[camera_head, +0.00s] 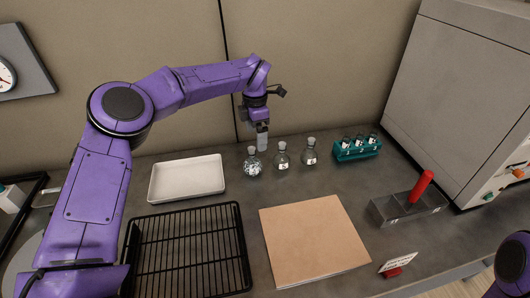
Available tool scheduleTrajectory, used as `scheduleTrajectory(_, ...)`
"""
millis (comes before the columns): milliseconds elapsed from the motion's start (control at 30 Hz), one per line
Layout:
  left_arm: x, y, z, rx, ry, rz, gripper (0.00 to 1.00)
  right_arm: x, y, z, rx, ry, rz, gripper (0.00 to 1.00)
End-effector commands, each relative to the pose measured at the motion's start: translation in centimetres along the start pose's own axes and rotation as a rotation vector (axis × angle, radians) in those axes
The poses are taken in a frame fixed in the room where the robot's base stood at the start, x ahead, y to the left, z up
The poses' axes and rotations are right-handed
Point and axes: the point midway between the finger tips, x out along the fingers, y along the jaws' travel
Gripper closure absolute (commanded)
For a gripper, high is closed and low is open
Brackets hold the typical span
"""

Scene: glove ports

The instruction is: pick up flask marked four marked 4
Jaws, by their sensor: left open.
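Three small glass flasks with grey stoppers stand in a row on the dark counter: a left flask (252,167) with pale, speckled contents, a middle flask (282,161) and a right flask (310,156). They carry small marks that are too small to read surely, so I cannot tell which is marked 4. My left gripper (262,146) points down just behind and between the left and middle flasks. It is open and holds nothing. My right gripper is out of view; only a purple part of that arm shows at the bottom right.
A white tray (187,179) and a black wire rack (190,250) lie at left. A tan board (313,240) lies in front.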

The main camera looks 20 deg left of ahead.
Motion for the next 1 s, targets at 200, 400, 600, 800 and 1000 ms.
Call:
scheduleTrajectory(200, 2.6, -0.6, -0.6, 0.001, -0.013, -0.002, 0.05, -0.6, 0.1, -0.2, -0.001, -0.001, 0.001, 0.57)
scheduleTrajectory(400, 5.5, 0.1, -0.4, -0.002, -0.004, -0.006, 0.05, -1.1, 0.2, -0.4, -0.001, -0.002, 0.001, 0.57)
scheduleTrajectory(600, 9.6, 0.8, -0.6, -0.001, 0.006, -0.012, 0.05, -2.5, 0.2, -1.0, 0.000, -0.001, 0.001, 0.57)
scheduleTrajectory(800, 11.1, 1.0, -0.5, -0.003, 0.004, -0.011, 0.05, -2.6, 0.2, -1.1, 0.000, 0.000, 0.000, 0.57)
scheduleTrajectory(1000, 11.1, 1.0, -0.6, -0.003, 0.004, -0.011, 0.31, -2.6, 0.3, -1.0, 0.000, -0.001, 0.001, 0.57)
